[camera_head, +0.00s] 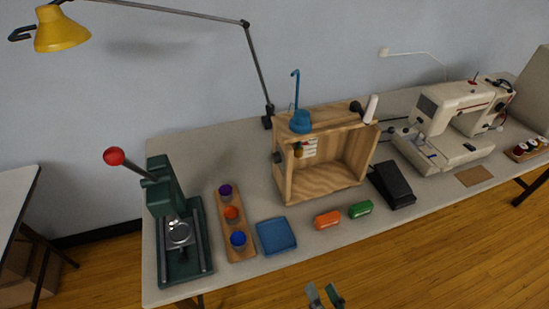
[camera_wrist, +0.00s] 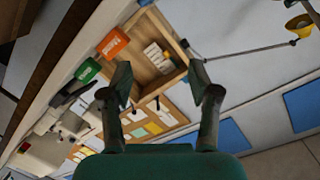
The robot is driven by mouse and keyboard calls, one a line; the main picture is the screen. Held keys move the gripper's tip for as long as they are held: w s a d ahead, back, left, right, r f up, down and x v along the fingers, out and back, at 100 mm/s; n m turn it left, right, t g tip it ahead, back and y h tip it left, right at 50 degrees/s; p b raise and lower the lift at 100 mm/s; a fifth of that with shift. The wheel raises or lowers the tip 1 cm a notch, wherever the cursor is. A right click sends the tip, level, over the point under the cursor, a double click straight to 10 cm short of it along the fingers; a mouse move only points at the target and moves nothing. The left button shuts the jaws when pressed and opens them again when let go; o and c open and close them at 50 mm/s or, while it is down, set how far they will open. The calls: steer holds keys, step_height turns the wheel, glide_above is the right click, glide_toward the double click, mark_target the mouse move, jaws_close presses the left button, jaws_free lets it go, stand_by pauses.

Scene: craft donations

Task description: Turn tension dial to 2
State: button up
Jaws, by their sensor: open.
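The white sewing machine (camera_head: 465,105) stands at the right of the long table; it also shows, small and tilted, at the left of the wrist view (camera_wrist: 58,117). I cannot make out a tension dial or its numbers on it. The open-fronted wooden box (camera_head: 289,177) stands mid-table, with a small dark knob (camera_head: 277,157) on its left side and a white spool (camera_head: 371,108) on top. My gripper (camera_head: 324,292) is open and empty, in front of the table's front edge. In the wrist view its two fingers (camera_wrist: 157,78) are spread apart, with the box beyond them.
A green press (camera_head: 163,195) with a red-knobbed lever, a rack of coloured cups (camera_head: 223,210), a blue pad (camera_head: 276,236), orange (camera_head: 328,219) and green (camera_head: 361,209) cases and a black pedal (camera_head: 392,185) occupy the table (camera_head: 330,244). A yellow lamp (camera_head: 62,30) overhangs the left.

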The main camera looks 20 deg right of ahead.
steer(key=w+r+m, duration=0.2)
steer(key=w+m, duration=0.2)
steer(key=w, duration=0.8)
steer(key=m+t, duration=0.2)
steer(key=m, duration=0.4)
glide_toward(276, 162)
steer(key=w, duration=1.1)
steer(key=shift+w+r, duration=0.1)
steer(key=shift+w, duration=0.2)
steer(key=shift+n, duration=0.3)
jaws_close()
